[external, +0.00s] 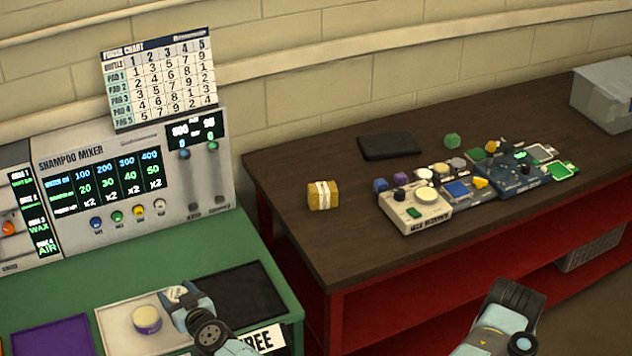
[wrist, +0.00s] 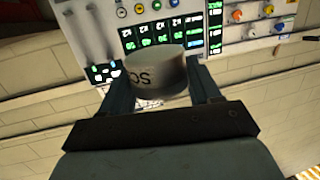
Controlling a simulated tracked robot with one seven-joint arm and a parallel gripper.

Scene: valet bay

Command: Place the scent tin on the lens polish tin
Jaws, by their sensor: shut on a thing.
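The scent tin (wrist: 158,74) is a pale grey round tin, with the letters "SC" showing in the wrist view. It sits between the two fingers of my gripper (wrist: 162,84), which is shut on it. In the external view my gripper (external: 182,294) is over the green counter, and the held tin is mostly hidden there by the fingers. A short round tin with a cream lid and a purple band (external: 148,320) stands on a white pad just left of my gripper. It seems to be the lens polish tin, but its label cannot be read.
The shampoo mixer panel (external: 135,175) stands behind the green counter (external: 252,251). A dark pad (external: 245,292) and a purple pad (external: 52,336) flank the white pad (external: 112,324). A brown bench (external: 300,240) at right holds a yellow block (external: 323,195) and several devices.

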